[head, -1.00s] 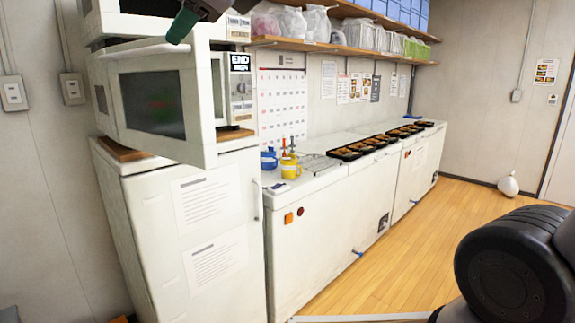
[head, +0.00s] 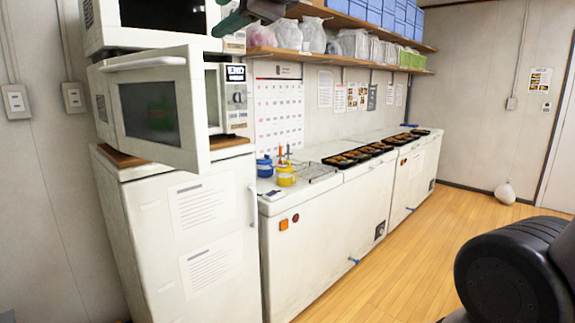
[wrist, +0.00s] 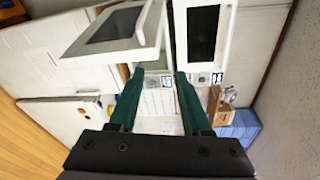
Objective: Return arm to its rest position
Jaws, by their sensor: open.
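My gripper (wrist: 158,76) shows in the wrist view with its two dark green fingers apart and nothing between them. In the wrist view, the open door (wrist: 118,32) lies beyond the fingers and to the left. No contact between gripper and door shows.
A second microwave (head: 165,38) sits above. The lower one rests on a white fridge (head: 150,220). White chest freezers (head: 320,240) bear several black bento trays (head: 345,158) and a yellow mug (head: 287,178). Shelves (head: 350,62) hold bags and blue bins.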

